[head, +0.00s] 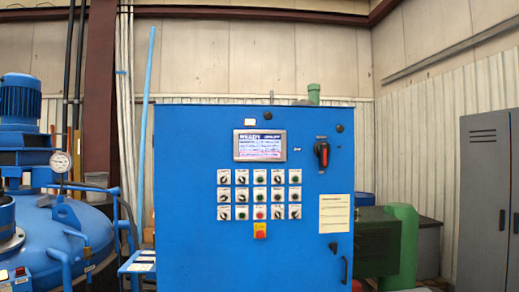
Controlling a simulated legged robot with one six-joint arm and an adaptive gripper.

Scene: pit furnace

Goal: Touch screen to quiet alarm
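The screen (259,146) is a small lit display in a grey frame, set in the upper middle of a blue control cabinet (185,190) in the head view. It shows a dark blue header bar and lines of text too small to read. Below it are rows of knobs and buttons (259,194) on white plates. A red button on a yellow plate (260,230) sits under the rows. My gripper is not in view, and nothing covers the screen.
A blue furnace vessel (80,225) with a motor (20,98) and a gauge (61,161) stands at left. A red rotary switch (322,153) is right of the screen. A green tank (403,240) and grey locker (483,200) stand at right.

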